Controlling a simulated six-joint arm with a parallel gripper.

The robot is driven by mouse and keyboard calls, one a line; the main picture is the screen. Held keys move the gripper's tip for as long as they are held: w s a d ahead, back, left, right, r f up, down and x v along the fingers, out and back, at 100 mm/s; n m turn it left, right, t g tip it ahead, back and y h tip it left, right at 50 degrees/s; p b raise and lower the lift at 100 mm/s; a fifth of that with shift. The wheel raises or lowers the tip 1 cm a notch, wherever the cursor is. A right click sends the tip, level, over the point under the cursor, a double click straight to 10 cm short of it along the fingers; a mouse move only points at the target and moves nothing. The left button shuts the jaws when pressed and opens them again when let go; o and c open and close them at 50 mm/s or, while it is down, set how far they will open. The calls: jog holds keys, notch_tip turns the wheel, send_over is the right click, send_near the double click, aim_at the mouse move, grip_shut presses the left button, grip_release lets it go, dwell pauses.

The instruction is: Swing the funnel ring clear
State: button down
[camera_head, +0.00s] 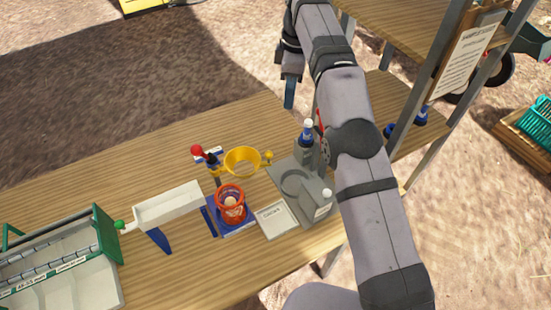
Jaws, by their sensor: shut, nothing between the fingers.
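The yellow funnel ring (242,162) is on the table's middle, with a small yellow knob (268,157) on its right side. In the picture it shows just above an orange-red basket (231,205) that stands on a blue base and holds a pale round thing. I cannot tell its height over the basket. A post with a red ball knob (197,151) stands at the ring's left. My gripper (289,104) is shut and empty, its blue fingertips pointing down, apart from the ring and farther back, to its upper right.
A white chute (169,206) on a blue support and a green-framed bin (108,243) are at the left. A grey station (290,183) with a bottle (307,136) stands right of the ring, near my arm. A white label card (277,220) lies in front. A shelf post (440,65) rises at right.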

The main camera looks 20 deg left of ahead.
jog(key=s+d+r+m+t+b, duration=0.1)
jog(key=d+r+b, duration=0.3)
jog(key=d+r, duration=0.35)
jog(key=s+d+y+b, duration=0.2)
jog(key=s+d+b, duration=0.15)
jog(key=s, duration=0.35)
jog(key=s+a+f+n+g+y, duration=0.1)
jog(key=s+a+f+y, duration=0.2)
jog(key=s+f, duration=0.6)
jog(key=w+a+f+n+t, duration=0.1)
jog(key=w+f+n, duration=0.3)
jog(key=f, duration=0.1)
jog(key=shift+w+a+n+t+y, duration=0.2)
jog(key=shift+w+n+t+y, duration=0.1)
jog(key=shift+w+t+y, duration=0.1)
jog(key=shift+a+f, duration=0.1)
jog(key=shift+f, duration=0.1)
